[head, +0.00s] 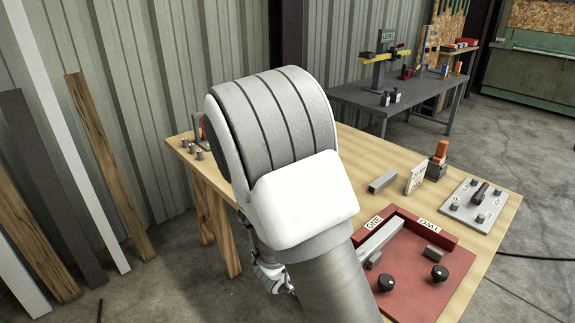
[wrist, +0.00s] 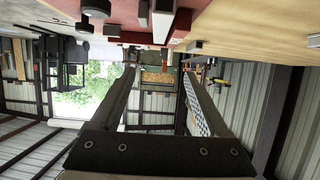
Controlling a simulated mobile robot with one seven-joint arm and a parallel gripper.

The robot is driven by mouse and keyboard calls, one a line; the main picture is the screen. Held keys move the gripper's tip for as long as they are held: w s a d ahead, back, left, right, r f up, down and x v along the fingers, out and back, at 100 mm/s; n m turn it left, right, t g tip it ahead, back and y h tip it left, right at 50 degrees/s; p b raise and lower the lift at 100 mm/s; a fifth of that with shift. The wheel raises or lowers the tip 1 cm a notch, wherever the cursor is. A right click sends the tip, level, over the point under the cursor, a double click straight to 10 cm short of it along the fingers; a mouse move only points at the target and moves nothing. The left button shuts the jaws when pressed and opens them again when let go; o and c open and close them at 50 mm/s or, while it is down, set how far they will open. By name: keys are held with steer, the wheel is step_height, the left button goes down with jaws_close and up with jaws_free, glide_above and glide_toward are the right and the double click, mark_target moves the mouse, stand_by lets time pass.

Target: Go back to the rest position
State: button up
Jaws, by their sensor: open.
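My gripper (wrist: 159,72) shows in the wrist view with its two fingers wide apart and nothing between them. The wrist view is upside down, with the table top along its upper edge. In the head view my arm's large white and grey link fills the middle and hides part of the wooden table (head: 472,240). Some of my arm's metal parts show low beside the table's left side; I cannot make out the fingers there.
A red board (head: 405,290) with black knobs, a grey block (head: 383,181), a switch plate (head: 476,205) and an orange-topped item (head: 438,155) sit on the table. A grey bench (head: 400,95) stands behind. Planks (head: 108,165) lean on the left wall.

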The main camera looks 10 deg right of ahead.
steer(key=w+a+r+n+t+y+p, duration=0.1)
steer(key=w+a+r+n+t+y, duration=0.1)
steer(key=w+a+r+y, duration=0.35)
steer(key=s+a+r+n+y+p, duration=0.2)
steer(key=s+a+r+n+y, duration=0.25)
steer(key=a+r+y, duration=0.35)
steer(key=s+d+r+n+g+h, duration=0.1)
steer(key=s+r, duration=0.3)
steer(key=s, duration=0.6)
steer(key=s+d+r+n+g+h+p, duration=0.1)
steer(key=s+r+n, duration=0.3)
steer(key=s, duration=0.5)
steer(key=shift+s+d+r+g, duration=0.4)
steer(key=shift+d+g, duration=0.3)
